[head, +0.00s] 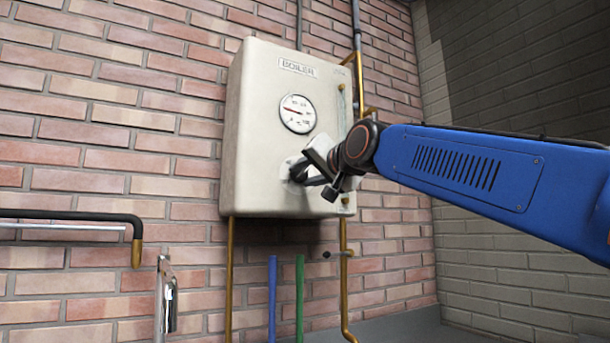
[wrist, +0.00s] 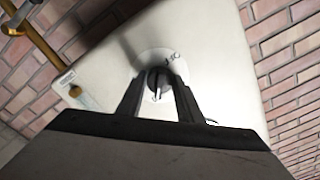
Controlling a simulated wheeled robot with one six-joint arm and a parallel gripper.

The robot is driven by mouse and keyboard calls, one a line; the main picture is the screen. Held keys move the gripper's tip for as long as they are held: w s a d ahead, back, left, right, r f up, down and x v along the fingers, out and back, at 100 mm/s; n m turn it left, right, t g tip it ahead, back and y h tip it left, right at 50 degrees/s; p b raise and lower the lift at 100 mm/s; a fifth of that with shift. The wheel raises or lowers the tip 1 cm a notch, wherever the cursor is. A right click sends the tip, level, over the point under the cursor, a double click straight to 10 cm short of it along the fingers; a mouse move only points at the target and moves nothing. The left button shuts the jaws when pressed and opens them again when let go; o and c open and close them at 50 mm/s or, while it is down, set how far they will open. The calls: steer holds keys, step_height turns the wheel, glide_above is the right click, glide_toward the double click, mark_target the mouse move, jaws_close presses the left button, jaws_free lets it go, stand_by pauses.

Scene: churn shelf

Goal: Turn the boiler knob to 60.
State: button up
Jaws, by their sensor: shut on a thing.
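The boiler (head: 255,120) is a cream box on the brick wall, with a "BOILER" label and a round gauge (head: 297,114) with a red needle. Its knob sits low on the front, on a pale round dial plate (head: 290,168); in the head view my gripper (head: 308,172) mostly hides the knob. In the wrist view, the dark knob (wrist: 158,80) stands between the two fingers of my gripper (wrist: 158,88), which are shut on it.
Brass pipes (head: 230,270) run below and beside the boiler. A blue pipe (head: 272,300) and a green pipe (head: 299,300) stand beneath it. A black-and-brass pipe (head: 80,215) and a metal fitting (head: 166,295) are at the left.

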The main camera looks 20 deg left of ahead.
steer(key=shift+f, duration=0.15)
steer(key=o, duration=1)
steer(key=v, duration=1.7)
steer(key=shift+s+d, duration=0.15)
steer(key=shift+s, duration=0.05)
